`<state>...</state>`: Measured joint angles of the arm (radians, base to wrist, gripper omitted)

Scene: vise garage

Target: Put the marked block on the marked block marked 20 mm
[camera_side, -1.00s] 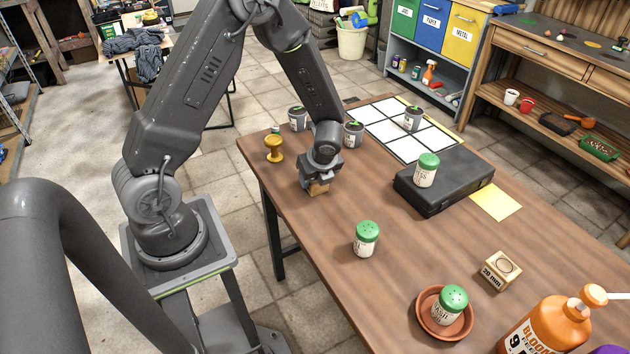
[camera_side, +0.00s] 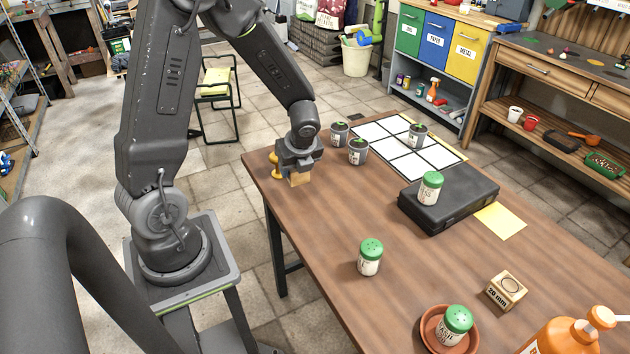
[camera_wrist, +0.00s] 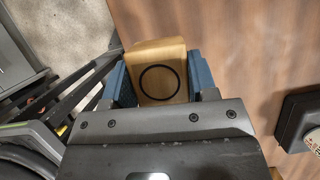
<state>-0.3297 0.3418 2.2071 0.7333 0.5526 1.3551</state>
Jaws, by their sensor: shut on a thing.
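My gripper (camera_side: 299,169) is shut on a wooden block (camera_side: 300,179) above the left far part of the table. In the wrist view the block (camera_wrist: 161,72) sits between the two blue finger pads and shows a black ring on its face. The block marked 20 mm (camera_side: 507,291) stands on the table at the front right, well away from my gripper. It is wooden, with a ring on its top and "20 mm" on its side. Nothing lies on its top.
Near the marked block are a terracotta saucer (camera_side: 426,325) holding a green-lidded shaker (camera_side: 455,326) and an orange bottle (camera_side: 560,338). Another shaker (camera_side: 370,257) stands mid-table. A black case (camera_side: 447,204) carries a third shaker (camera_side: 430,187). A yellow knob-shaped thing (camera_side: 275,166) is partly behind my gripper.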

